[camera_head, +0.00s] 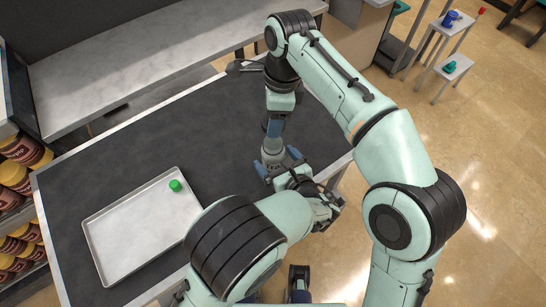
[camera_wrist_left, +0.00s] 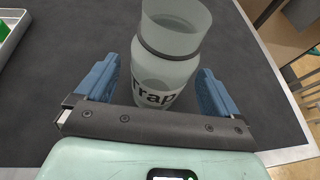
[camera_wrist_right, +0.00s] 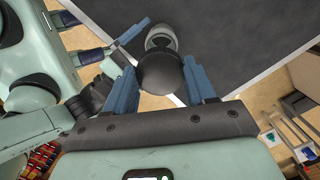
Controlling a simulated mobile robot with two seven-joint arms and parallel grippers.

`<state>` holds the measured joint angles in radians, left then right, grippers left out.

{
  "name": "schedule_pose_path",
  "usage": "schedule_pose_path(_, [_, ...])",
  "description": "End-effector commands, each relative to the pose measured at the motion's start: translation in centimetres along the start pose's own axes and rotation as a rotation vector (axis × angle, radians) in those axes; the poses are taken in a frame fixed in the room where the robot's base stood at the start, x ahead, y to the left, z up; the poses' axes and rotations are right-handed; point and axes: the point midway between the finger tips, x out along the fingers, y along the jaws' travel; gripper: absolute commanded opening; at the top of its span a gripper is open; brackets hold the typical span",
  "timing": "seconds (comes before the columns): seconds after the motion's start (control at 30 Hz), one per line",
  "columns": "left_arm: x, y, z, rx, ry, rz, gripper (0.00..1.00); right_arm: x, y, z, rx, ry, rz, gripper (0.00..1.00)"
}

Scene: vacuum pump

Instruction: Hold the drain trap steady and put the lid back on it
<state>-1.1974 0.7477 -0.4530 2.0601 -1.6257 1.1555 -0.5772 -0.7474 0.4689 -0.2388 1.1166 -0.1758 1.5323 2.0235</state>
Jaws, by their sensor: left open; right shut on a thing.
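The drain trap (camera_head: 271,158), a translucent grey jar marked "Trap", stands upright near the table's right edge. In the left wrist view the trap (camera_wrist_left: 168,72) stands between the two blue fingers of my left gripper (camera_wrist_left: 160,72), which is open with gaps at both sides. A dark band rings its neck, and its top looks uncovered. My right gripper (camera_wrist_right: 159,72) is shut on the dark round lid (camera_wrist_right: 160,76). In the head view my right gripper (camera_head: 274,128) points down just above the trap. The right wrist view shows the trap (camera_wrist_right: 160,38) partly hidden behind the lid.
A metal tray (camera_head: 120,232) lies on the dark table at left, with a small green cap (camera_head: 175,185) in it. The table between tray and trap is clear. Brown jars (camera_head: 20,150) stand at far left. A small stand (camera_head: 440,50) is at upper right.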

Motion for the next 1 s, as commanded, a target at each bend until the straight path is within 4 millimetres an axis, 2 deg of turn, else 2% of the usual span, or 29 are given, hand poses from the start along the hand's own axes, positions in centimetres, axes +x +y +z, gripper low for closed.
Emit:
schedule_pose_path(0.03, [0.8, 0.0, 0.0, 0.0, -0.001, 0.003, 0.95, 0.0, 0.0, 0.0, 0.0, 0.0, 0.0, 0.28])
schedule_pose_path(0.2, [2.4, 0.0, 0.0, 0.0, -0.001, 0.001, 0.95, 0.0, 0.0, 0.0, 0.0, 0.0, 0.0, 0.28])
schedule_pose_path(0.57, [2.8, 0.0, 0.0, -0.001, 0.0, 0.0, 0.95, 0.0, 0.0, 0.0, 0.0, 0.0, 0.0, 0.28])
schedule_pose_path(0.6, [2.8, 0.0, 0.0, -0.001, 0.0, 0.0, 0.92, 0.0, 0.0, 0.0, 0.0, 0.0, 0.0, 0.28])
schedule_pose_path(0.83, [2.8, 0.0, 0.0, 0.0, 0.0, 0.0, 0.17, 0.0, 0.0, 0.0, 0.0, 0.0, 0.0, 0.28])
schedule_pose_path(1.0, [2.8, 0.0, 0.0, 0.0, 0.0, 0.0, 0.15, 1.1, 0.0, -0.1, 0.0, 0.001, 0.003, 0.28])
